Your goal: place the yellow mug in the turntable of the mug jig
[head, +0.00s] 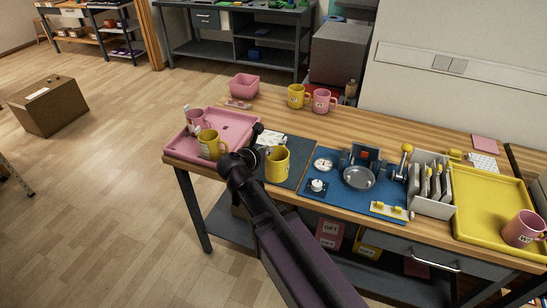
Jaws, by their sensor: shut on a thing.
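A yellow mug (277,165) is at the end of my arm, over the dark mat on the bench. My gripper (262,152) is beside its left side and shut on it; the fingers are mostly hidden, and I cannot tell whether its base touches the mat. The mug looks upright, with its handle not clearly visible. The turntable (359,178) is a round grey dish on the blue mug jig (335,196), to the right of the mug. It looks empty. A dark block with a red part stands behind it.
A pink tray (232,121) at left holds a pink mug and another yellow mug (208,146). A yellow mug and a pink mug stand at the back. A rack (432,205) and a yellow tray (490,215) with a pink mug are right of the jig.

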